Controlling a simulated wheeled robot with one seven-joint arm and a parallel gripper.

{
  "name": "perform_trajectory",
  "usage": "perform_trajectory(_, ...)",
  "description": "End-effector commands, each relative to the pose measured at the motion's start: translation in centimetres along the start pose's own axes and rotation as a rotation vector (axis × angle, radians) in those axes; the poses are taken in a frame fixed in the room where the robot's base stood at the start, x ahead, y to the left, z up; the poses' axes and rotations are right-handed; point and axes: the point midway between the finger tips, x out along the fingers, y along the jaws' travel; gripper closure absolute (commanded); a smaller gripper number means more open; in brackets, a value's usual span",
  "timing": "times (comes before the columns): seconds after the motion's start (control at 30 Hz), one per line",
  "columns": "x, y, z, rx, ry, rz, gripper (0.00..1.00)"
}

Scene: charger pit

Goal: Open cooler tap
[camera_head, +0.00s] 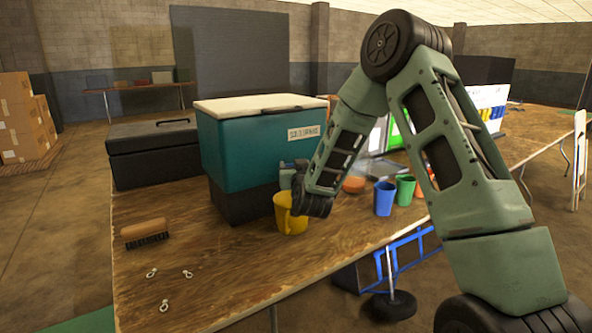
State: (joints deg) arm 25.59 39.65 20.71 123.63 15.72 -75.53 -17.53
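The teal cooler (235,150) with a cream lid (255,104) stands on a dark base on the wooden table. A label (303,132) is on its front face. Its tap cannot be made out; my arm covers the area at the right of its front. My gripper's end (302,196) hangs low in front of the cooler, beside a yellow cup (290,220). The fingers are hidden or too small to tell apart. I cannot tell whether the gripper touches the cup or the cooler.
A blue cup (384,199) and a green cup (405,189) stand to the right on the table. A black toolbox (153,155) is left of the cooler. A wooden brush (146,232) and several small metal pieces (164,305) lie at the front left. The table's front middle is clear.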

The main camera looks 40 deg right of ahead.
Motion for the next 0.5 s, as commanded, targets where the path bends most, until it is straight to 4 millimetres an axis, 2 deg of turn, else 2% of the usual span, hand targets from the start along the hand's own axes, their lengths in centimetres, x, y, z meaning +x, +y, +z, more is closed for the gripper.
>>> perform_trajectory(0.5, -0.82, -1.43, -0.1, 0.001, 0.002, 0.477, 0.67)
